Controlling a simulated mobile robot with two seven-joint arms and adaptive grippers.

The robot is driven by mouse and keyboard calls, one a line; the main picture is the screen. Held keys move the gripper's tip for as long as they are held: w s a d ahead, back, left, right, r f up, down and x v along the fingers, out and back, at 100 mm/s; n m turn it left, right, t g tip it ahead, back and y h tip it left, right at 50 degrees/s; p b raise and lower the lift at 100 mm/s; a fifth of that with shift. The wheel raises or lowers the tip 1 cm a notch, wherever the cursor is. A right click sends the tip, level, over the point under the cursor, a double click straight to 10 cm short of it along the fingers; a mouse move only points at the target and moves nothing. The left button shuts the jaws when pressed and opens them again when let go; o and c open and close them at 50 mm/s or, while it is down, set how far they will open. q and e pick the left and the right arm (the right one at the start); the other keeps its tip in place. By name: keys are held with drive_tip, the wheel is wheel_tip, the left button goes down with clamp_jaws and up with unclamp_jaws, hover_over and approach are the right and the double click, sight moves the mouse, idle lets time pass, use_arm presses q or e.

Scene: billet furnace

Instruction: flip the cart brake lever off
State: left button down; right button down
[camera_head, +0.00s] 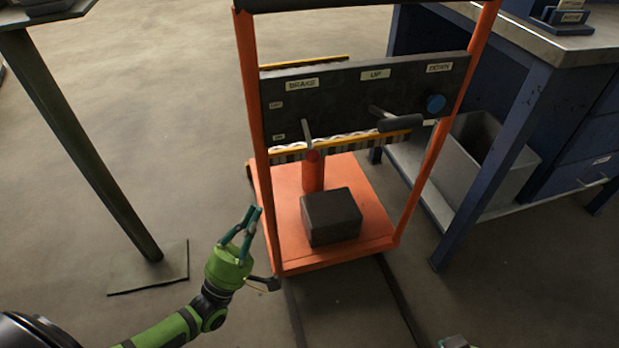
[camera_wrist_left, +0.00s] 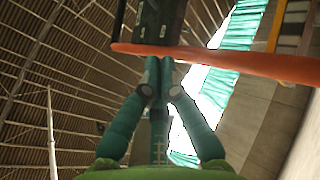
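The orange cart has a dark panel (camera_head: 350,92) across its uprights. The brake lever (camera_head: 313,172) sits under the BRAKE label (camera_head: 302,84); its thin shaft comes off the panel and its red grip hangs downward, near the lower small label (camera_head: 279,137). My left gripper (camera_head: 254,211) is just left of the cart's left upright, lower than the lever and apart from it. Its teal fingertips (camera_wrist_left: 161,66) are together and empty in the left wrist view, close to an orange bar (camera_wrist_left: 220,60). A small piece, perhaps my right gripper, shows at the bottom edge of the head view.
A dark block (camera_head: 332,216) lies on the orange cart deck (camera_head: 284,232). A blue workbench (camera_head: 525,100) stands right; a dark stand (camera_head: 85,140) stands left. Floor between is clear.

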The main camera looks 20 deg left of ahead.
sight(307, 140)
drive_tip(key=shift+r, duration=0.1)
